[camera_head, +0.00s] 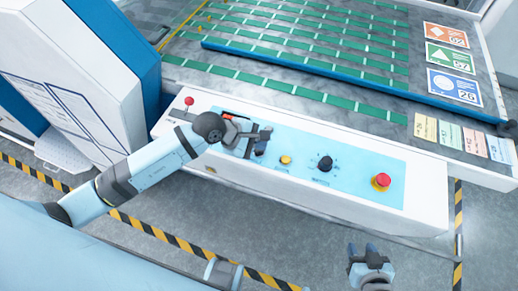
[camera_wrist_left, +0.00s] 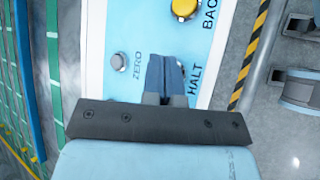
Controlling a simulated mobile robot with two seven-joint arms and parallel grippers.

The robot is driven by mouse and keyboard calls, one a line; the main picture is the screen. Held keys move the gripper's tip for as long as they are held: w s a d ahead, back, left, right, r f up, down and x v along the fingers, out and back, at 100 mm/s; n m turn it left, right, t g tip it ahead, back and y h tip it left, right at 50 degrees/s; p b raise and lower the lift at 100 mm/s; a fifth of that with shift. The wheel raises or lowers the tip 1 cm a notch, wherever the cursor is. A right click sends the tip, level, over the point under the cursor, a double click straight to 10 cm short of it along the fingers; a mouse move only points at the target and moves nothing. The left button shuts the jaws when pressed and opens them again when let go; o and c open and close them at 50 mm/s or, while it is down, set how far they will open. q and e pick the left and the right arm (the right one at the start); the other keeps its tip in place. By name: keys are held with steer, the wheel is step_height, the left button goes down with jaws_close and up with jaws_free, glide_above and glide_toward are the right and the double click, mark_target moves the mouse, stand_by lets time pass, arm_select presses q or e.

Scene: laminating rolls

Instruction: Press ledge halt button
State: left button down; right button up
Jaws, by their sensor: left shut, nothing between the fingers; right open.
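The white control console has a light-blue panel (camera_head: 350,185). My left gripper (camera_head: 264,139) is shut and empty over the left part of this panel. In the left wrist view its closed blue fingers (camera_wrist_left: 168,72) lie between the ZERO label and the HALT label (camera_wrist_left: 195,77). A grey button (camera_wrist_left: 118,60) sits by ZERO. A yellow button (camera_head: 285,160) sits right of the gripper, by a label starting BAC. My right gripper (camera_head: 368,250) is open and empty in front of the console.
A black knob (camera_head: 325,163) and a red mushroom button (camera_head: 381,181) stand farther right on the panel. A small red-topped knob (camera_head: 189,101) is at the console's left end. Behind lies a table with green strips and a blue bar (camera_head: 310,67). Floor in front is open.

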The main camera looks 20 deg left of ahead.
mark_target(259, 153)
arm_select(q)
steer(key=shift+f, duration=0.1)
steer(key=shift+f+b, duration=0.35)
steer(key=shift+b, duration=0.1)
steer(key=shift+f+b, duration=0.35)
steer(key=shift+f, duration=0.05)
stand_by(0.5)
steer(key=shift+r, duration=0.15)
steer(key=shift+r+p, duration=0.5)
steer(key=shift+r, duration=0.25)
steer(key=shift+r+p, duration=1.6)
steer(key=shift+r, duration=0.9)
